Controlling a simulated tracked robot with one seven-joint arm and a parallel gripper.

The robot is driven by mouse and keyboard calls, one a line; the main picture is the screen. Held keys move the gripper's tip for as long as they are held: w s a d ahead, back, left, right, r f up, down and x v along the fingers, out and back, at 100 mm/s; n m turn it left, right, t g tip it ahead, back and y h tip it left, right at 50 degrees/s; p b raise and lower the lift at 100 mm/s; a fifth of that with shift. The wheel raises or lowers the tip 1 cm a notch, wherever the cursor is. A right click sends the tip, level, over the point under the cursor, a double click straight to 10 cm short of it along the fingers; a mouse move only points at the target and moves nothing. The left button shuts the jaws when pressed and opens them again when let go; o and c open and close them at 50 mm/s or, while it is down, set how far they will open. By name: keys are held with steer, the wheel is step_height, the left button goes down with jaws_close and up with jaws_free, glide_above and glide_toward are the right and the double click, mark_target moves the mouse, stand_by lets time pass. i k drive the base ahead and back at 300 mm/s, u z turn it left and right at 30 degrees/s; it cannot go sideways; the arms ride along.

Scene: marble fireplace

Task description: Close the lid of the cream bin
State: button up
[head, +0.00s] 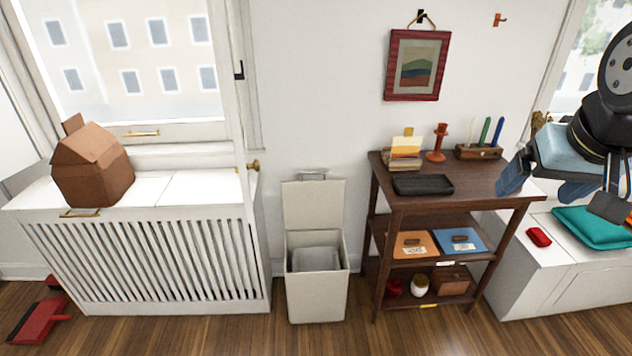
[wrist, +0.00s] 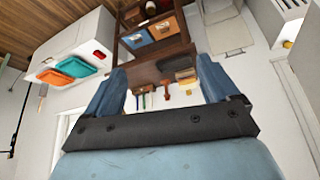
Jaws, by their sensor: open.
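The cream bin (head: 317,300) stands on the floor against the wall, between the slatted white cabinet and the brown shelf. Its lid (head: 312,206) is open, standing upright behind the bin against the wall, with a small handle at its top edge. A grey liner or content (head: 315,260) shows inside. My gripper (head: 540,190) is at the right, above the right end of the shelf, well apart from the bin. Its blue fingers are spread and empty. In the wrist view, my gripper (wrist: 163,75) is open, and the lid (wrist: 229,36) shows upside down at the upper right.
The brown shelf (head: 460,182) carries a black tray (head: 422,184), books, an orange candlestick (head: 437,142) and a pen holder (head: 478,152). A white cabinet (head: 145,255) with a brown house (head: 92,168) stands left. Floor in front of the bin is clear.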

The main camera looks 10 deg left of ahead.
mark_target(307, 204)
steer(key=z, duration=1.45)
steer(key=k, duration=1.25)
steer(key=u, duration=1.4)
steer(key=i, duration=1.3)
steer(key=u, duration=0.05)
